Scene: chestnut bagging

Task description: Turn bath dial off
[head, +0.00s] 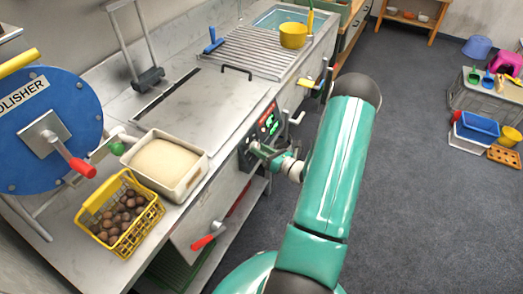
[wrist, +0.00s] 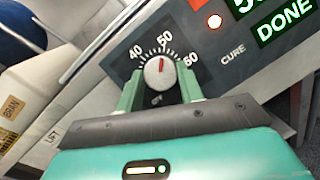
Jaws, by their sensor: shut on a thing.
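The bath dial (wrist: 159,73) is a round pale knob on a dark panel marked 40, 50 and 60, with small lettering below that looks like OFF. Its red pointer aims up, near 50. My gripper (wrist: 160,88) is shut on the dial, one green finger on each side. In the head view my gripper (head: 256,150) is at the front control panel (head: 262,127) of the steel bath unit, and it hides the dial there. Right of the dial are a lit red lamp (wrist: 215,21) and a green display (wrist: 286,24) reading DONE, with CURE written beside it.
A yellow basket (head: 84,214) of chestnuts and a white tub (head: 196,178) stand on the counter at left, beside a blue polisher wheel (head: 40,120). A red-handled lever (head: 203,242) sticks out below the counter.

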